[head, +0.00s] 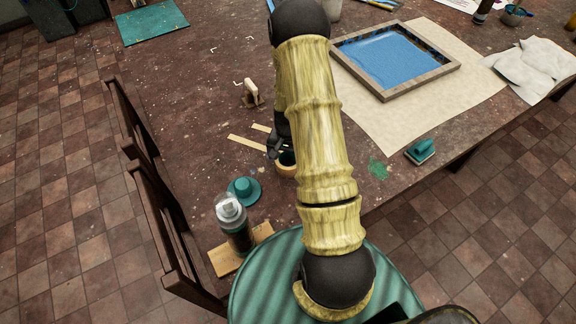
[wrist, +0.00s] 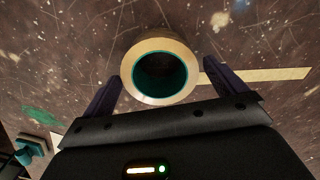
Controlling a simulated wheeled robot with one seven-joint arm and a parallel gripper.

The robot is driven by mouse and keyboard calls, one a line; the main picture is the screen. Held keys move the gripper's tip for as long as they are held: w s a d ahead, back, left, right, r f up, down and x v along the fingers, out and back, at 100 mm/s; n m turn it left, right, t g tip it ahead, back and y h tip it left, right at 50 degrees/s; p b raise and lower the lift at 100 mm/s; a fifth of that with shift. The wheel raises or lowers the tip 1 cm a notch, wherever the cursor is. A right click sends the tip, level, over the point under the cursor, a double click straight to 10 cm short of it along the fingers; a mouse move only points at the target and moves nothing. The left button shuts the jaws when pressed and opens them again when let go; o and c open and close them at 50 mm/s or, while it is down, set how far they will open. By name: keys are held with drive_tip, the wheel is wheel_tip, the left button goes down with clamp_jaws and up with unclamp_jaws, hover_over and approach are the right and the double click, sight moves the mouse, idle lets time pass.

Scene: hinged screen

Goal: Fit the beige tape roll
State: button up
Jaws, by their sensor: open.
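The beige tape roll (head: 286,171) stands on the brown table beside my arm, which hides part of it in the head view. In the wrist view the tape roll (wrist: 160,43) shows as a beige ring with a teal inner core, seen from above. My gripper (wrist: 163,71) is open, with one finger on either side of the roll; I cannot tell whether they touch it. In the head view my gripper (head: 277,148) is just above the roll, partly hidden by the arm. A teal round piece with a raised hub (head: 244,190) sits left of the roll.
Pale flat strips (head: 248,144) lie beside the roll. A spray can (head: 234,222) stands on a wooden board at the near left. A small beige-and-dark device (head: 251,94) stands farther back. A framed blue screen (head: 396,58) and teal brush (head: 420,151) are right.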

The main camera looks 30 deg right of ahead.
drive_tip(key=c, duration=0.7)
drive_tip(key=shift+r+p, duration=2.45)
drive_tip(key=shift+r, duration=1.05)
